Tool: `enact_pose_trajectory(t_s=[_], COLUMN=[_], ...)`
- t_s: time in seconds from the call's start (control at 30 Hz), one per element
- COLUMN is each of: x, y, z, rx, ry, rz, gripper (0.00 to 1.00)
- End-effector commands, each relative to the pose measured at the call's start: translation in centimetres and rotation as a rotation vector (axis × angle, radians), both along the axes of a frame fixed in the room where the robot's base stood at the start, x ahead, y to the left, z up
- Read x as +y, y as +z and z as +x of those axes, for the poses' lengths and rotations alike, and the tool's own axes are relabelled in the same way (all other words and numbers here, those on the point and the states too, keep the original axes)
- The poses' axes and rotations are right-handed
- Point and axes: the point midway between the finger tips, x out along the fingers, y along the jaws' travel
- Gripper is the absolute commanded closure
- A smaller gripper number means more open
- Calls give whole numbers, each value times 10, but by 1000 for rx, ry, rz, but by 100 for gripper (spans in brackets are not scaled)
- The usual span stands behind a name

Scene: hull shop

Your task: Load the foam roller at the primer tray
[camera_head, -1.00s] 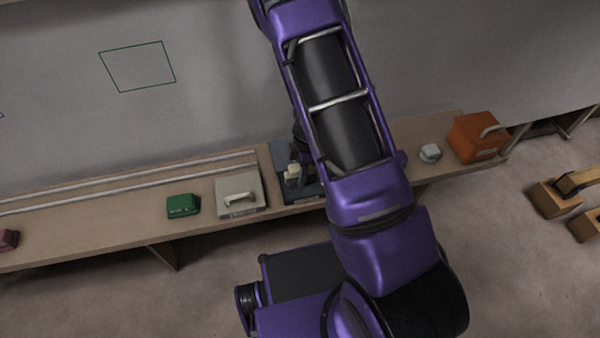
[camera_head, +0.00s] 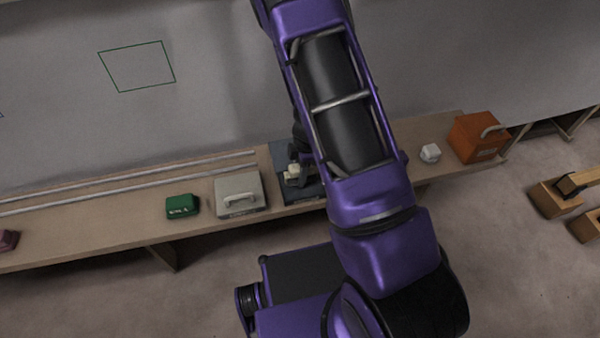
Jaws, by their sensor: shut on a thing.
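The primer tray, a dark blue-grey tray (camera_head: 279,152), sits on the bench ledge near the middle, partly behind my arm. My gripper (camera_head: 296,167) is at this tray, mostly hidden by my own purple arm. It is shut on a small cream piece (camera_head: 291,171), which looks like part of the foam roller. The rest of the roller is hidden. The cream piece is over the tray; I cannot tell whether the roller touches the tray's bottom.
On the ledge (camera_head: 110,212) left of the tray are a light grey case (camera_head: 239,206) with a handle, a green box (camera_head: 182,206) and two long rails (camera_head: 130,180). To the right are a small white object (camera_head: 430,153) and an orange box (camera_head: 474,140). A green outline (camera_head: 138,66) marks the grey hull.

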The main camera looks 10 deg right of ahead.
Motion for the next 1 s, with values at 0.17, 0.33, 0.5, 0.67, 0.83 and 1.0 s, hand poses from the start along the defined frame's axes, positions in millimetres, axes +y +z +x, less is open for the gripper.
enact_pose_trajectory(t_s=[0.17, 0.33, 0.5, 0.67, 0.83, 1.0], x=[0, 0, 0, 0, 0, 0], y=[-2, 10, 24, 38, 52, 64], z=[-2, -1, -1, -1, 0, 0], rx=[4, 2, 2, 1, 0, 0], ry=[0, 0, 0, 0, 0, 0], rz=[-1, 0, -1, 0, 0, 0], gripper=[100, 100, 100, 100, 100, 100])
